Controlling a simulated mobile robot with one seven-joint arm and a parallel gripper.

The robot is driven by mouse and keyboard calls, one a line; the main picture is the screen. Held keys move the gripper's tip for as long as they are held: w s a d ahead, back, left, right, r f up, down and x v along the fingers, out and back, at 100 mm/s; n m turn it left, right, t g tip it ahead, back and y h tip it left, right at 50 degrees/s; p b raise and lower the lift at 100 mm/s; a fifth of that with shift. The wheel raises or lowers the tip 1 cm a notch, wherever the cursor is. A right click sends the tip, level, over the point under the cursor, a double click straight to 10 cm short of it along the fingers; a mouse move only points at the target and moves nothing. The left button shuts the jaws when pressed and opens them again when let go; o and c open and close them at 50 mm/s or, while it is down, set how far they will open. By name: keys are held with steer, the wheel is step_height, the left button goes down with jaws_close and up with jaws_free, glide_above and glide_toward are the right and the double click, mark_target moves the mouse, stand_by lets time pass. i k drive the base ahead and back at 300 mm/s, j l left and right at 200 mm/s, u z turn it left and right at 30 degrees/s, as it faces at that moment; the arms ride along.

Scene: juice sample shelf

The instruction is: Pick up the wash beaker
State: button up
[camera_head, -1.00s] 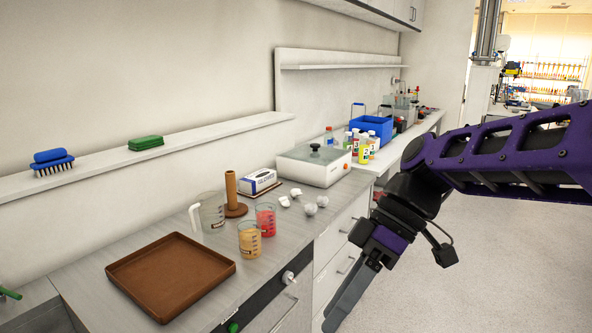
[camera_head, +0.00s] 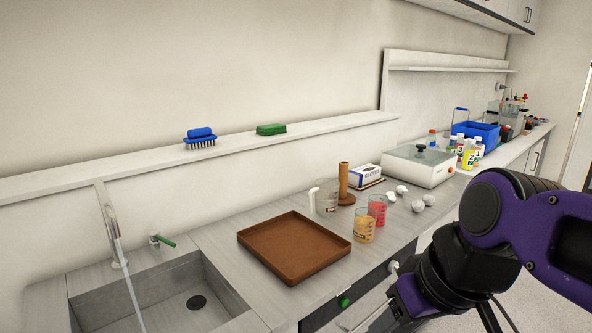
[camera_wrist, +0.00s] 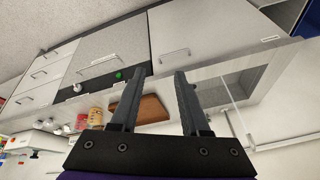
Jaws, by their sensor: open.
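A clear beaker (camera_head: 328,203) with a white handle stands on the counter behind the brown tray, left of a brown post; I take it to be the wash beaker. A beaker of orange liquid (camera_head: 364,228) and a beaker of red liquid (camera_head: 378,210) stand in front of it to the right. My gripper (camera_wrist: 155,80) is open and empty in the wrist view, its fingers pointing toward the cabinet fronts, apart from all beakers. In the head view its fingers are out of frame; my arm shows at lower right. I cannot make out the clear beaker in the wrist view.
The brown tray (camera_head: 245,239) is empty, between the sink (camera_head: 165,284) and the beakers. The brown post (camera_head: 343,181), a glove box (camera_head: 368,174), crumpled white balls and a white scale-like device (camera_head: 420,168) stand farther right. A tall faucet (camera_head: 117,240) rises at the sink.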

mark_target(365, 218)
steer(key=j+u, duration=0.15)
steer(key=l+u, duration=0.45)
steer(key=l, duration=1.6)
steer(key=i+l+u, duration=0.1)
steer(key=l, duration=0.3)
steer(key=i+l+z, duration=0.15)
steer(key=k+l+u, duration=0.15)
steer(key=u, duration=0.2)
steer(key=i+l, duration=0.1)
steer(key=i, duration=0.35)
steer(key=z, duration=0.05)
